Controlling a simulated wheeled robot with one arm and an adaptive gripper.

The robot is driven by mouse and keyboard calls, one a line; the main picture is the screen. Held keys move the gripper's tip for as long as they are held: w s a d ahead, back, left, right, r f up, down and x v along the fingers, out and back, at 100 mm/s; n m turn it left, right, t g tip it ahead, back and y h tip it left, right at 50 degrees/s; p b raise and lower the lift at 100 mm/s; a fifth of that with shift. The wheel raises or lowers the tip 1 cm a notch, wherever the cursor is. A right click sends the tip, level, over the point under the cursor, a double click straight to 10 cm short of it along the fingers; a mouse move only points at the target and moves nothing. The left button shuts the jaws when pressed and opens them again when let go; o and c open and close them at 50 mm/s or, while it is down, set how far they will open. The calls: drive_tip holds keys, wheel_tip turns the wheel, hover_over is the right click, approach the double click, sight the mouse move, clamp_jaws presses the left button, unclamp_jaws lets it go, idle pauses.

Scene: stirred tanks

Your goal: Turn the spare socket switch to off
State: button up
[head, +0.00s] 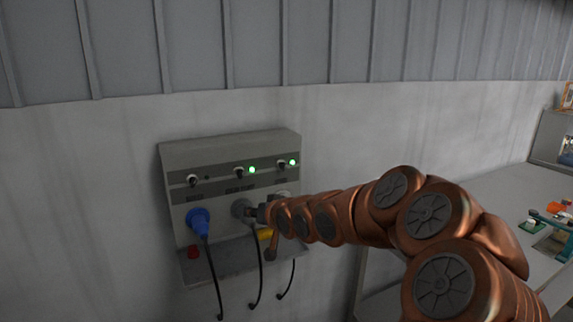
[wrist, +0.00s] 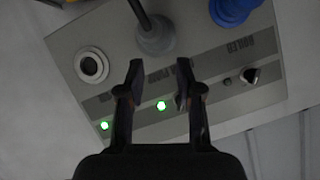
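The grey socket panel (head: 230,147) is on the wall, with three switches in a row. The right switch (head: 281,164) has a lit green lamp (head: 292,162); it sits above a socket that looks empty in the wrist view (wrist: 91,66), so I take it as the spare. In the wrist view its lamp (wrist: 104,126) is lit, and the switch is hidden by my left finger. The middle switch (head: 239,172) also has a lit lamp. The left switch (head: 192,180), above the blue plug, is unlit. My gripper (wrist: 161,68) is open and empty before the panel.
A blue plug (head: 199,222) and a grey plug (head: 241,208) stick out with hanging cords. A shelf (head: 225,263) below carries a red object (head: 193,252) and a yellow one (head: 265,233). A bench (head: 480,200) with small items stands at the right.

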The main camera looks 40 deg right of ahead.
sight(286, 166)
drive_tip(key=s+d+r+m+t+h, duration=0.1)
drive_tip(key=d+r+m+t+h, duration=0.1)
drive_tip(key=d+r, duration=0.3)
drive_tip(key=s+d+r+m+t+h, duration=0.1)
drive_tip(key=s+d+r+t, duration=0.15)
drive_tip(key=d, duration=0.55)
drive_tip(key=p+x, duration=0.3)
drive_tip(key=x, duration=0.4)
drive_tip(key=shift+w+r, duration=0.1)
drive_tip(key=shift+w, duration=0.05)
drive_tip(key=shift+w+d+p, duration=0.15)
drive_tip(key=shift+w+p, duration=0.2)
drive_tip(key=shift+w, duration=0.2)
clamp_jaws()
